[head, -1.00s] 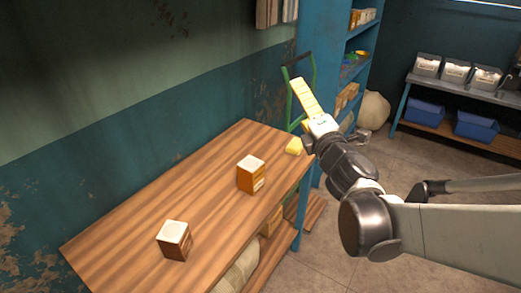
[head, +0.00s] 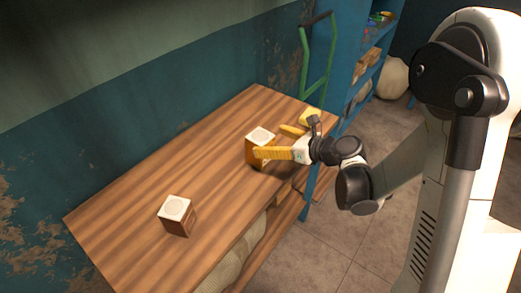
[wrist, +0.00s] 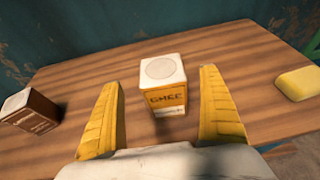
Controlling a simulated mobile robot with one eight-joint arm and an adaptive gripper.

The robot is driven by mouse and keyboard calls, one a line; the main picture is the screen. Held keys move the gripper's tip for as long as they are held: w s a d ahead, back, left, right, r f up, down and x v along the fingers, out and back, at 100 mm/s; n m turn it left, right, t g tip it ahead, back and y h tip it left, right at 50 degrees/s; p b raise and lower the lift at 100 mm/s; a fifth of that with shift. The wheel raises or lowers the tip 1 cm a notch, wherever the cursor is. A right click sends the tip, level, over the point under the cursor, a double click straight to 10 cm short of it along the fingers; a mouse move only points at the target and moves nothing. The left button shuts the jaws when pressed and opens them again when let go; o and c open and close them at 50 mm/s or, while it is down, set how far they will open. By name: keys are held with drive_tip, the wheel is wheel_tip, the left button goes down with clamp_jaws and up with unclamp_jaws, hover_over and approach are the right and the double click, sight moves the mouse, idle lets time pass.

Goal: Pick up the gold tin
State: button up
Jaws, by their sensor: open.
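The gold tin (head: 258,147) is a box with a white top and golden sides, standing upright on the wooden table. In the wrist view the gold tin (wrist: 164,90) reads "GHEE" and stands ahead, between the lines of the two fingers. My gripper (head: 274,141) has yellow fingers spread open, close by the tin at its right; one finger hides part of it. In the wrist view my gripper (wrist: 165,108) is open and empty. I cannot tell whether a finger touches the tin.
A brown tin (head: 177,216) with a white top stands nearer on the table (head: 130,222); it also shows at the left in the wrist view (wrist: 30,110). A yellow block (head: 311,115) lies at the table's far right end. A green hand truck (head: 318,60) and blue shelf stand beyond.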

sight(257, 134)
drive_tip(key=b+x, duration=0.2)
drive_tip(key=x, duration=0.3)
drive_tip(key=shift+w, duration=0.2)
drive_tip(key=shift+r, duration=0.1)
drive_tip(key=c, duration=1.5)
drive_tip(key=shift+r+p, duration=0.4)
drive_tip(key=shift+r, duration=0.2)
drive_tip(key=r+p, duration=0.1)
drive_tip(key=r, duration=0.1)
drive_tip(key=d+r+p, duration=0.1)
drive_tip(key=shift+s+r, duration=0.1)
drive_tip(key=shift+r, duration=0.3)
drive_tip(key=shift+s+d+r+p, duration=0.6)
drive_tip(key=shift+d+r, duration=0.4)
drive_tip(key=shift+d, duration=0.7)
drive_tip(key=shift+s+d+r+p, duration=0.5)
drive_tip(key=shift+s+d+r, duration=0.4)
drive_tip(key=shift+d, duration=0.75)
drive_tip(key=shift+s+d+r+p, duration=0.55)
drive_tip(key=shift+d+r, duration=0.55)
drive_tip(key=shift+d, duration=0.6)
